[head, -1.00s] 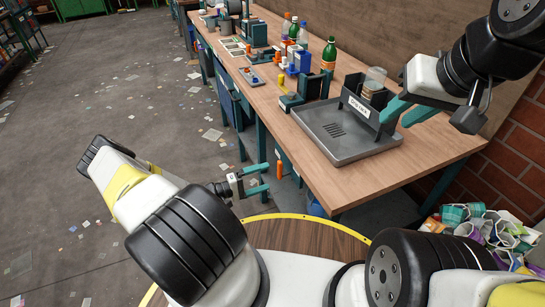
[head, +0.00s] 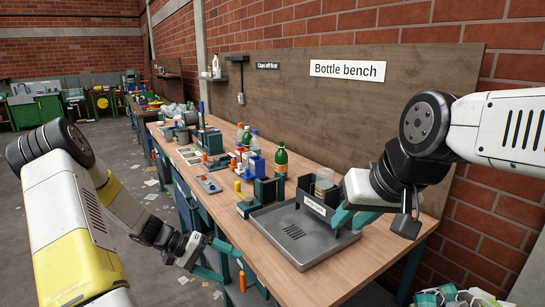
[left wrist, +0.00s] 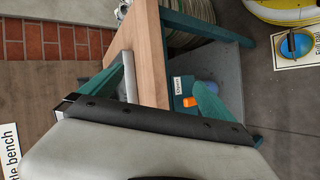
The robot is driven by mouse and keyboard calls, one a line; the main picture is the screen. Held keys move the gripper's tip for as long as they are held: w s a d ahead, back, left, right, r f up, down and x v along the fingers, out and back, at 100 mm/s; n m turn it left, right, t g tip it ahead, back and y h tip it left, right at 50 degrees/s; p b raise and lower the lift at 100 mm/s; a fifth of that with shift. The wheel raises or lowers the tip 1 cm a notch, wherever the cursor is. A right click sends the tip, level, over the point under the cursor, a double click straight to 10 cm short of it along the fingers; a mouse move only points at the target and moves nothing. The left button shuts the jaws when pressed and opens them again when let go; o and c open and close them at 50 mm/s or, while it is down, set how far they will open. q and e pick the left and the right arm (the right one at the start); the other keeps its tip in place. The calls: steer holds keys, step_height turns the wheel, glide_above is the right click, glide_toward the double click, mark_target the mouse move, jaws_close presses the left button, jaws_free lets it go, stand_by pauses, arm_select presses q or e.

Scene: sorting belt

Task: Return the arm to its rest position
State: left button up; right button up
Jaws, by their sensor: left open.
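My left gripper (head: 222,260) is open and empty in the head view, beside the front edge of the workbench (head: 338,282), lower left of the grey tray (head: 275,225). It also shows in the left wrist view (left wrist: 160,75), its two teal fingers spread apart with nothing between them. My right gripper (head: 354,219) is at the right side of the tray, close to a dark rack with a white label (head: 314,207). Its teal fingers look apart and hold nothing I can see. A clear container (head: 324,184) stands in the rack.
Green bottles (head: 281,160) and small coloured parts stand along the bench behind the tray. A board with a "Bottle bench" sign (head: 347,70) rises at the back. An orange-handled item (head: 242,281) hangs at the bench front. Open floor (head: 140,170) lies to the left.

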arm_select(q)
steer(key=s+r+t+y, duration=0.3)
steer(key=s+r, duration=0.6)
steer(key=r, duration=0.6)
steer(key=s+r+t+y, duration=0.2)
steer(key=s+r+y, duration=0.4)
steer(key=s+r, duration=0.4)
step_height(320, 180, up, 5)
steer(key=shift+d+m+t, duration=0.3)
steer(key=shift+d+t, duration=0.05)
steer(key=shift+t, duration=0.05)
